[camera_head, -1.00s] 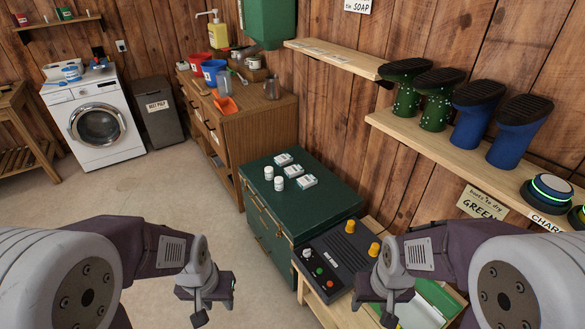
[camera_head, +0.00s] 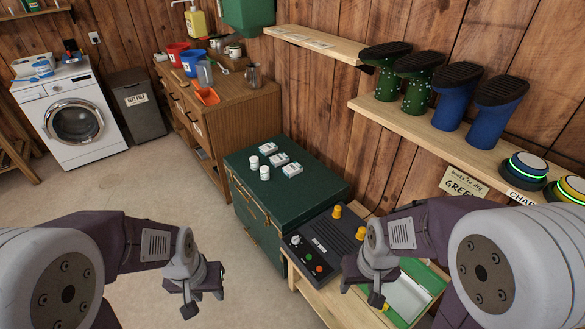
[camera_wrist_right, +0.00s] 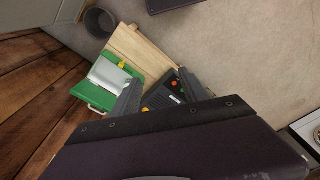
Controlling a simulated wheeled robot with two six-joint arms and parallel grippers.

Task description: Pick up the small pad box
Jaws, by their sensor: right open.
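The labels are too small to read, so I cannot tell which is the small pad box.
A black control box (camera_head: 325,245) with yellow knobs and an open green case (camera_head: 415,295) sit on a low wooden bench beside the chest. A shelf (camera_head: 420,135) with boots juts out above right. A wooden cabinet (camera_head: 235,120) stands behind. Floor on the left is clear.

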